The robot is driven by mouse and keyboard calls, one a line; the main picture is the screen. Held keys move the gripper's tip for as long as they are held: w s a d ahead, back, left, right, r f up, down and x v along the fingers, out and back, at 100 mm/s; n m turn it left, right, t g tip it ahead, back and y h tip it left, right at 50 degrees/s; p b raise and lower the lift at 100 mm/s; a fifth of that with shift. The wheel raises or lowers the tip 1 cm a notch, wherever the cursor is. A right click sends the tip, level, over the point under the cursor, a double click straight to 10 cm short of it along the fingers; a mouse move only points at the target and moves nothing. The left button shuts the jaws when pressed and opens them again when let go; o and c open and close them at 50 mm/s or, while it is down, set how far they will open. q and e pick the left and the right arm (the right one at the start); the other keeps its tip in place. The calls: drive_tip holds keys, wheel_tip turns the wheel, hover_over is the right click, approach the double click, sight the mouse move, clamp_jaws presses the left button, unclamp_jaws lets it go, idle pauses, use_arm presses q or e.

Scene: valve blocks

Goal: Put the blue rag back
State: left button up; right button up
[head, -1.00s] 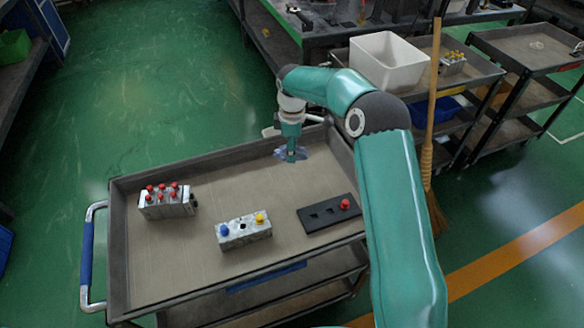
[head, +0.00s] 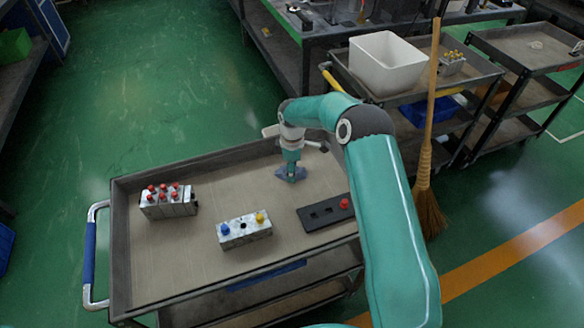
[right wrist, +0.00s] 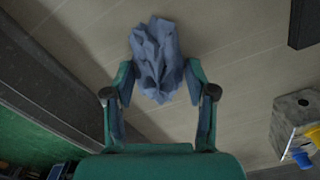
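The blue rag (head: 291,175) is crumpled, at the back middle of the trolley's tray (head: 215,190). My right gripper (head: 291,171) points down over it. In the right wrist view the rag (right wrist: 156,58) fills the gap between the two fingertips (right wrist: 160,82), and they seem to press on its sides. I cannot tell whether the rag touches the tray floor or hangs just above it. My left gripper is not in view.
On the tray stand a block with red knobs (head: 168,202), a block with blue and yellow knobs (head: 244,232) and a black plate (head: 322,214) with one red knob. A broom (head: 430,130) stands right of the trolley. The tray between the rag and blocks is clear.

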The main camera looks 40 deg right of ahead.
drive_tip(key=o, duration=0.4)
drive_tip(key=shift+o, duration=0.2)
wheel_tip(320, 180, up, 12)
drive_tip(key=b, duration=0.1)
drive_tip(key=shift+s, duration=0.1)
idle(0.6)
